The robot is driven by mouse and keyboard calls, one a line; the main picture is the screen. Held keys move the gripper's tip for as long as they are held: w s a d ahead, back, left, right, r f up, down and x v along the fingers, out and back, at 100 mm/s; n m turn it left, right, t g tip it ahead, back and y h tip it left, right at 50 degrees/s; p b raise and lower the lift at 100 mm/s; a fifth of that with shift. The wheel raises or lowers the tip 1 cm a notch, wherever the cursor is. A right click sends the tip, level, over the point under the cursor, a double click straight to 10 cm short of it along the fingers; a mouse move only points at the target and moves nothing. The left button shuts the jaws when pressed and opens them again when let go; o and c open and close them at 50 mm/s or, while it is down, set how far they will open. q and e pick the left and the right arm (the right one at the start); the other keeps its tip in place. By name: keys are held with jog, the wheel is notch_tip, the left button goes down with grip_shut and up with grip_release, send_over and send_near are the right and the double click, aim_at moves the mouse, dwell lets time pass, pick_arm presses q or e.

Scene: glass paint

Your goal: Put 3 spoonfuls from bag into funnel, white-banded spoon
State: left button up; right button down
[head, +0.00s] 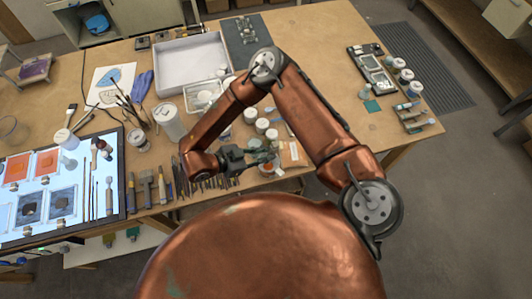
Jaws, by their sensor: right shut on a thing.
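My right gripper (268,157) is low over the front middle of the table. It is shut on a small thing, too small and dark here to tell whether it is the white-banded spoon. A pale, paper-like patch (293,152) lies just right of the fingers; I cannot tell whether it is the bag. I cannot pick out the funnel with certainty. My left gripper is not in view.
White-lidded jars (262,125) stand just behind the gripper. Dark tools (205,183) lie along the front edge. A lit panel (60,185) with glass pieces is at left, a white tray (190,62) at the back.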

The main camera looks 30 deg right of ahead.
aim_at(273, 143)
jog(key=shift+r, duration=0.1)
jog(key=shift+r, duration=0.15)
jog(key=shift+s+d+r+p, duration=0.15)
jog(key=shift+r+p, duration=0.8)
jog(key=shift+r, duration=0.25)
jog(key=shift+r+p, duration=1.25)
jog(key=shift+r, duration=1)
jog(key=shift+f, duration=0.1)
